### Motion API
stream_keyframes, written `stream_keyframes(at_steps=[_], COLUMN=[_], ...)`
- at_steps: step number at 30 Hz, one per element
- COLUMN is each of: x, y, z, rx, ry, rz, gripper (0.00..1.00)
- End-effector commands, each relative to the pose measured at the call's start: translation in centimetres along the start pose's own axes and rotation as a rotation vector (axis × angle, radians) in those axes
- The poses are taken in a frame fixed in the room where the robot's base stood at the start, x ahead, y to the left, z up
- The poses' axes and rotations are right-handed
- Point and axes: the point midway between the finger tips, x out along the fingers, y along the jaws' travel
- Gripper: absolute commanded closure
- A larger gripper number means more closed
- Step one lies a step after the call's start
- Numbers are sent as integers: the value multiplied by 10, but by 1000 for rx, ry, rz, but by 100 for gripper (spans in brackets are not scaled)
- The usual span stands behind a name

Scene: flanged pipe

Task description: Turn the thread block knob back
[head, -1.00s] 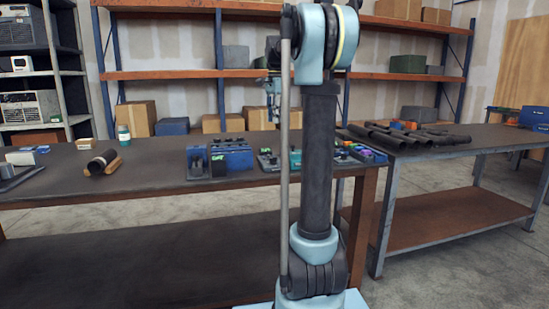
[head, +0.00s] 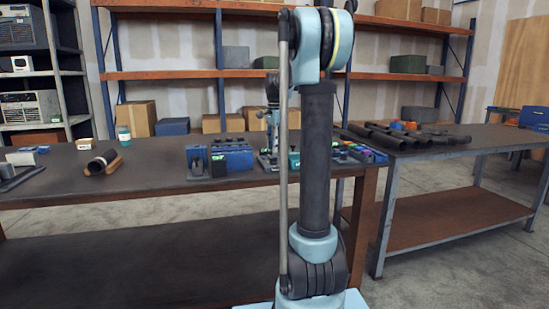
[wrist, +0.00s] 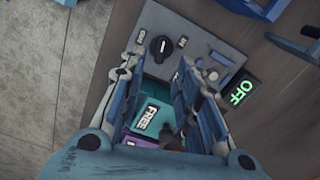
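A black round knob (wrist: 161,48) with a white mark sits on a grey plate (wrist: 195,38) in the wrist view. My gripper (wrist: 160,62) is open above the plate, with one finger on each side of the knob in the picture. I see no finger touching the knob, though the height gap is hard to judge. A white FREE label (wrist: 148,115) shows between the fingers, on a teal block. In the head view my gripper (head: 271,130) is low over the table, partly behind my arm; the knob cannot be made out there.
A lit green OFF display (wrist: 240,92) is right of the plate in the wrist view. A blue block (head: 233,158) stands left of my gripper on the dark table (head: 150,170). Dark pipes (head: 390,136) lie on the right table. The left table has free room.

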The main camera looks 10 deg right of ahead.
Motion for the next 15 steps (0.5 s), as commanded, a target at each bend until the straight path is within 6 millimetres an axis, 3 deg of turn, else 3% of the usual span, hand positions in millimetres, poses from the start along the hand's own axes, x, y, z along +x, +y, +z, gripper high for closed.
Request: stream_keyframes(at_steps=[6, 15], x=[31, 47], y=[0, 0], z=[0, 0], rx=[0, 0], ry=[0, 0], rz=[0, 0], gripper=[70, 70])
